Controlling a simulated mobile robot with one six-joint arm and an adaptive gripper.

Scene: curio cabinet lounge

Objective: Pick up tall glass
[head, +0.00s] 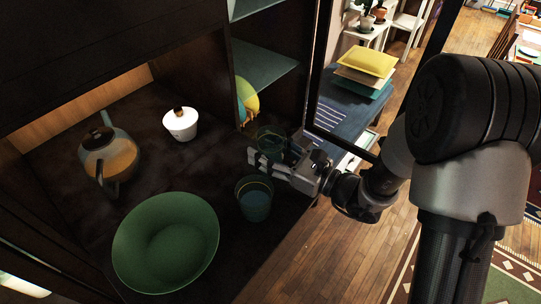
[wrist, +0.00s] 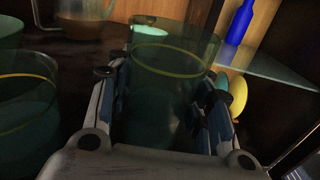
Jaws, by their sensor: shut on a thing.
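The tall glass (head: 271,134) is a see-through green tumbler with a thin gold band, standing roughly upright near the right side of the dark cabinet shelf. My gripper (head: 268,155) reaches in from the right and is shut around it. In the wrist view the glass (wrist: 170,75) sits between the two fingers of my gripper (wrist: 162,85), one on each side. Its base is hidden, so I cannot tell whether it touches the shelf. A second similar green glass (head: 254,198) stands just in front and also shows at the left of the wrist view (wrist: 25,115).
A green bowl (head: 165,245) sits at the front left. A glass teapot (head: 108,155) and a white lidded jar (head: 180,124) stand farther back. A glass shelf (head: 262,75), a yellow rounded item (head: 247,98) and the cabinet's right edge are close beyond my gripper.

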